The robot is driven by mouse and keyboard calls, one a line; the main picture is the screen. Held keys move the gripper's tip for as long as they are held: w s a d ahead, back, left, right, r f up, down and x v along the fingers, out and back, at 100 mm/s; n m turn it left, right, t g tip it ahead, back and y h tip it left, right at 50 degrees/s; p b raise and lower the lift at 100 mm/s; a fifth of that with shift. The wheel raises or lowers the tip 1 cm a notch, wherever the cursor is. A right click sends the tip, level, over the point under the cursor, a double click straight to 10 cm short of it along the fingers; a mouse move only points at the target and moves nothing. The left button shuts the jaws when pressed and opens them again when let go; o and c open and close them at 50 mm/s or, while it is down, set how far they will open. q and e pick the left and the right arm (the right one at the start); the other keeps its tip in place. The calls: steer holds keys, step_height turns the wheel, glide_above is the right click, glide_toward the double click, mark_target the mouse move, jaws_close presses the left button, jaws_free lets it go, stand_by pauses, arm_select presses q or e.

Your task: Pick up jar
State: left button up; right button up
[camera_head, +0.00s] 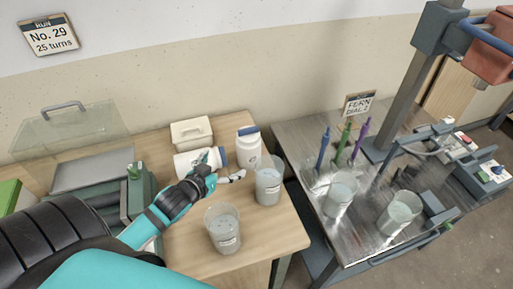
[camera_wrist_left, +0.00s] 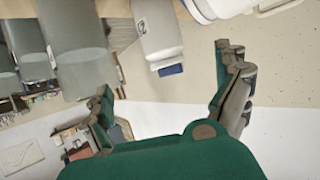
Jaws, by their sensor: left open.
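A white jar (camera_head: 249,151) with a blue lid stands upright on the wooden table, left of a clear bucket. A second white jar (camera_head: 187,165) with a blue lid lies on its side, partly behind my left gripper (camera_head: 221,166). The gripper is open and empty, in front of the two jars. In the left wrist view, the upright jar (camera_wrist_left: 157,32) shows upside down beyond the open fingers (camera_wrist_left: 165,72), apart from them. A white piece at the top right there looks like part of the lying jar (camera_wrist_left: 207,8). My right gripper is not in view.
Clear buckets stand close by on the wooden table, one right of the upright jar (camera_head: 268,184) and one in front (camera_head: 223,230). A white box (camera_head: 191,133) is behind. The metal table (camera_head: 300,140) at right holds two more buckets, colored tools and a stand.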

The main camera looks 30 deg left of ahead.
mark_target(242, 148)
arm_select(q)
steer(key=x, duration=0.6)
steer(key=p+x, duration=0.1)
steer(key=x, duration=0.2)
steer(key=shift+w+a+r, duration=0.1)
steer(key=shift+a+r, duration=0.15)
steer(key=shift+r, duration=0.05)
steer(key=x, duration=0.3)
steer(key=shift+w+f, duration=0.3)
steer(key=shift+w, duration=0.25)
steer(key=shift+w+f, duration=0.1)
steer(key=shift+w, duration=0.05)
steer(key=x, duration=0.4)
steer(key=shift+w, duration=0.15)
steer(key=shift+w+f, duration=0.15)
steer(key=shift+w, duration=0.05)
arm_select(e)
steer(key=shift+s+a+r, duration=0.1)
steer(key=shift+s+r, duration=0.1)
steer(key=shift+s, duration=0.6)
